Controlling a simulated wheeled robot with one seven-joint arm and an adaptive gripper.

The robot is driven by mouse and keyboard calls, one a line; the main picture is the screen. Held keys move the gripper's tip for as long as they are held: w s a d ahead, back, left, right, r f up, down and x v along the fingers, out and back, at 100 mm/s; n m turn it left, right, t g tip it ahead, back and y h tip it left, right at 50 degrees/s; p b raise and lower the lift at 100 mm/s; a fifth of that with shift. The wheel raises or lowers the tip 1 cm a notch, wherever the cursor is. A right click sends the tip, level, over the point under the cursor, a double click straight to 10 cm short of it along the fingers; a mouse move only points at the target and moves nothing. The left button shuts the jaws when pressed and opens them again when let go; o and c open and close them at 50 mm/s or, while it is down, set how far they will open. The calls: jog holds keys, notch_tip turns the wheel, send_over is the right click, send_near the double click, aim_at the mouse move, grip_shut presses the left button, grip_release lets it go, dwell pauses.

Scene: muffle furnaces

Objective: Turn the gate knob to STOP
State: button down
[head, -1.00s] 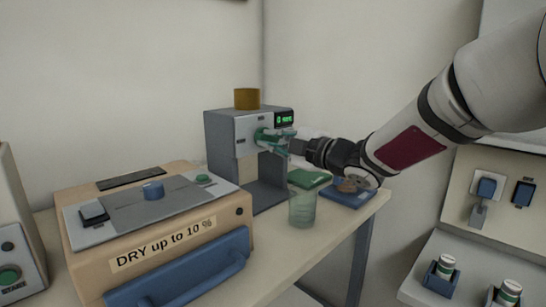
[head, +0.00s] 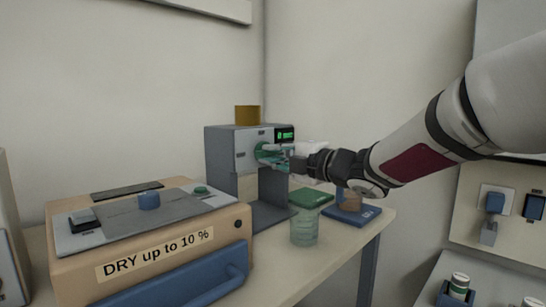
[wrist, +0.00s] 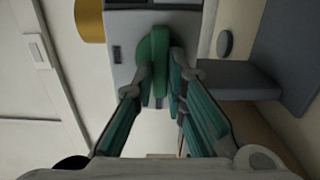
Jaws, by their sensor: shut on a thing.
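The gate knob is a round green knob (head: 260,152) on the front of a grey machine (head: 220,150). In the wrist view, the knob (wrist: 153,50) shows as a green disc with a bar standing out from it. My gripper (wrist: 160,85) has its two green-padded fingers closed on the bar, one on each side. In the head view my gripper (head: 272,155) reaches in from the right, and its fingers hide part of the knob. The knob's markings, including STOP, are not readable.
A glass beaker (head: 305,226) stands below my gripper near the table edge. A green pad (head: 312,198) and a blue scale (head: 352,216) with a brown dish lie behind it. A tan box labelled DRY up to 10 % (head: 215,228) stands left. A yellow-brown cup (head: 247,115) tops the machine.

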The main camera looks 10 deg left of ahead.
jog(key=shift+f, duration=0.1)
jog(key=c, duration=1.6)
grip_release()
jog(key=v, duration=1.2)
